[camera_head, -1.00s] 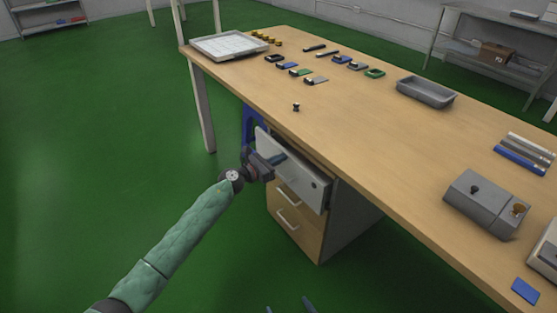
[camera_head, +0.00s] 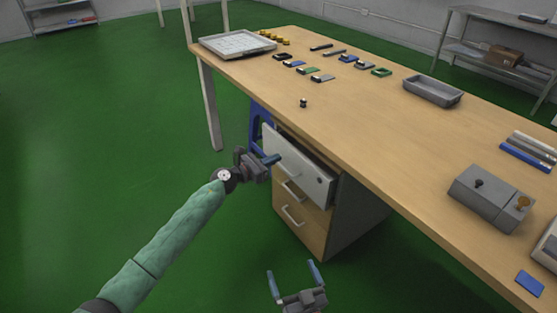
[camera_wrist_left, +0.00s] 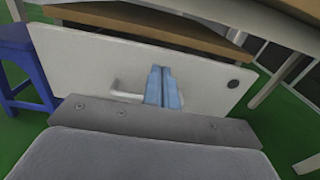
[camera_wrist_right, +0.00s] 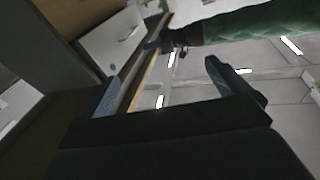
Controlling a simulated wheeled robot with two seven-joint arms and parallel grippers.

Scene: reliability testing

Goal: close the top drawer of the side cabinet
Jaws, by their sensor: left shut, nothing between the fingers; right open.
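The side cabinet (camera_head: 350,215) stands under the workbench. Its top drawer (camera_head: 313,178) has a pale front with a round lock and sticks out past the lower drawers. The drawer front also fills much of the left wrist view (camera_wrist_left: 85,65), with its handle (camera_wrist_left: 127,95) left of the fingertips. My left gripper (camera_head: 271,160) is shut and empty, its blue fingertips in front of the drawer front; I cannot tell if they touch it. My right gripper (camera_head: 293,270) is open and empty, low in front of the cabinet. The pale drawer front shows in the right wrist view (camera_wrist_right: 112,40).
The workbench top (camera_head: 370,125) overhangs the cabinet and holds a grey tray (camera_head: 433,91), a grey box (camera_head: 490,197) and several small parts. A blue stool (camera_head: 257,125) stands left of the cabinet. The green floor at left is clear.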

